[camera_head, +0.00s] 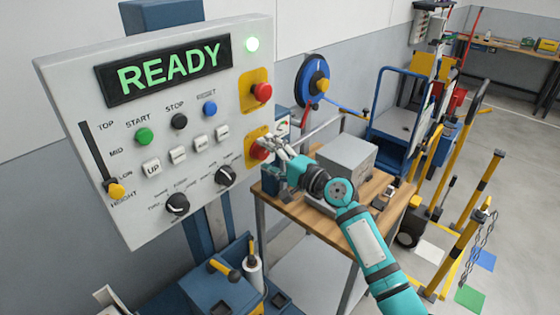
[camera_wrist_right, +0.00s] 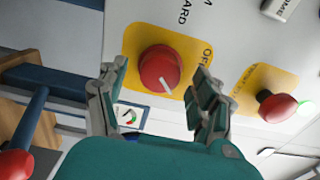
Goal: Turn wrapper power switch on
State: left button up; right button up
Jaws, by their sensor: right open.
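The wrapper's control panel (camera_head: 85,75) fills the left of the head view, its display (camera_head: 168,64) reading READY in green. The power switch is a red rotary knob on a yellow plate at the panel's lower right (camera_head: 258,150). In the right wrist view the red knob (camera_wrist_right: 160,67) shows a white pointer line, with the lettering OFF beside its plate. My right gripper (camera_head: 272,148) is open at this knob. In the wrist view its two fingers (camera_wrist_right: 158,95) stand on either side of the knob, apart from it. My left gripper is out of view.
A red mushroom button (camera_head: 262,92) on a yellow plate sits above the knob. A wooden table (camera_head: 380,222) with a grey box (camera_head: 347,158) stands under my right arm. A hose reel (camera_head: 313,80) hangs behind.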

jog(key=v, duration=1.1)
jog(key=shift+s+d, duration=0.2)
jog(key=shift+d, duration=0.05)
jog(key=s+d+f+g+h+b, duration=0.15)
jog(key=d+f+h, duration=0.25)
jog(key=f, duration=1.2)
jog(key=s+d+f+g+h, duration=0.1)
jog(key=s+d+f+h, duration=0.15)
jog(key=f, duration=1.45)
jog(key=s+d+f+n+g+h, duration=0.1)
jog(key=s+d+f, duration=0.1)
jog(key=s+f, duration=0.35)
jog(key=s+d+f+n+g+h, duration=0.1)
jog(key=s+d+f+h, duration=0.1)
jog(key=f, duration=0.6)
jog(key=s+d+f+n+g+h+b, duration=0.1)
jog(key=s+d+f+n+g, duration=0.1)
jog(key=s+f, duration=0.7)
jog(key=s+d+f+n+g+h+b, duration=0.1)
jog(key=s+f+n+g, duration=0.15)
jog(key=s+f, duration=0.7)
jog(key=s+f+n+g, duration=0.1)
jog(key=s+f+n, duration=0.1)
jog(key=s, duration=1)
jog(key=s+d+f+n+g+h+b, duration=0.1)
jog(key=s+f+n, duration=0.1)
jog(key=s, duration=0.9)
jog(key=shift+s+d+f+n+g, duration=0.15)
jog(key=shift+s+f+n+g, duration=0.25)
jog(key=shift+n, duration=0.25)
